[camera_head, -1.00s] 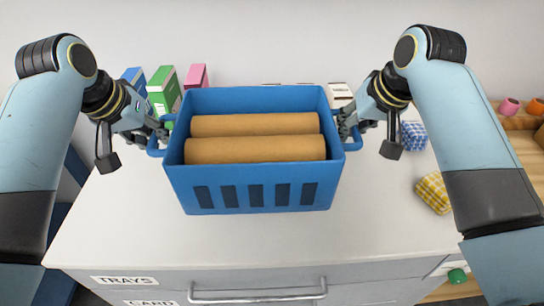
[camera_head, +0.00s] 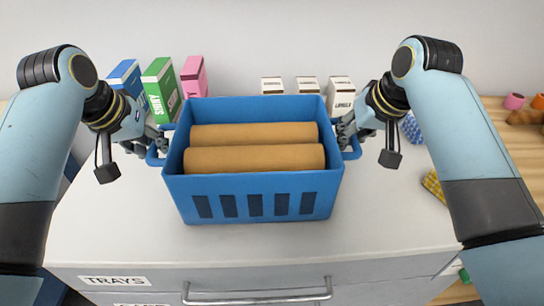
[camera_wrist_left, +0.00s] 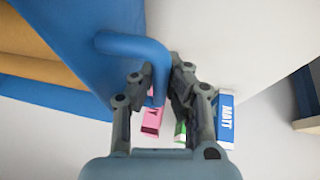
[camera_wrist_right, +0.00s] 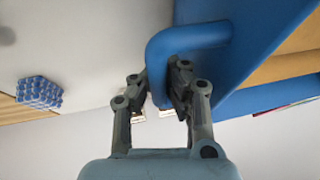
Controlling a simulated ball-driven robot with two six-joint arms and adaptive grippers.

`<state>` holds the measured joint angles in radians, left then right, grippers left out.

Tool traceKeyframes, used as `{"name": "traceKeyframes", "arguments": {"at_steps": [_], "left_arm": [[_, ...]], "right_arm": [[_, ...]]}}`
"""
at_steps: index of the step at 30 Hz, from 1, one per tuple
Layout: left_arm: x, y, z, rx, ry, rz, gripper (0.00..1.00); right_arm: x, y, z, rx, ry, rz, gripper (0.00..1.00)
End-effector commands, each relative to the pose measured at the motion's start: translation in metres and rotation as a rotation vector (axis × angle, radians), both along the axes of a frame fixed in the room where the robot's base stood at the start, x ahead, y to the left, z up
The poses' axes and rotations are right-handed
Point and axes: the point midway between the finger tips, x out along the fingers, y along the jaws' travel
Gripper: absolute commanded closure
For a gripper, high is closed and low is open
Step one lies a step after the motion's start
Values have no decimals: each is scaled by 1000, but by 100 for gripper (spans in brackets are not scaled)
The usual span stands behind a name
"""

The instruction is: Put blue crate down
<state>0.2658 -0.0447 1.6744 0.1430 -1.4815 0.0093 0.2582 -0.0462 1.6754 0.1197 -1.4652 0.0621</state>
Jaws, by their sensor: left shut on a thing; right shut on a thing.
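The blue crate (camera_head: 255,207) is in the middle of the head view, level, above or on the white counter top (camera_head: 385,225). I cannot tell whether its bottom touches the counter. Two brown rolls (camera_head: 255,158) lie side by side in it. My left gripper (camera_head: 160,142) is shut on the crate's left handle, which also shows in the left wrist view (camera_wrist_left: 135,45). My right gripper (camera_head: 345,137) is shut on its right handle, seen in the right wrist view (camera_wrist_right: 185,40).
Blue (camera_head: 128,80), green (camera_head: 161,88) and pink (camera_head: 194,78) boxes stand behind the crate at left. Three small white boxes (camera_head: 307,86) stand behind it at right. A blue checked block (camera_head: 411,128) and yellow one (camera_head: 433,185) lie to the right. The counter's front strip is clear.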

Motion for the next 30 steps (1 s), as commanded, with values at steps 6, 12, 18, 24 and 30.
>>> {"name": "traceKeyframes", "arguments": {"at_steps": [6, 12, 18, 24, 30], "left_arm": [[0, 4, -17, 11, -1, 3, 100], [0, 3, -14, 8, 1, 2, 68], [0, 2, -14, 4, 2, 0, 68], [-4, 3, -5, 3, -1, 1, 68], [-21, 11, 31, 6, -3, 1, 68]], "right_arm": [[1, -4, -16, -11, -2, -6, 100], [0, -3, -13, -7, 1, -3, 69], [0, -2, -14, -4, 1, -2, 68], [0, -1, -14, -3, 1, -1, 68], [0, -1, -14, -2, 2, 0, 68]]}}
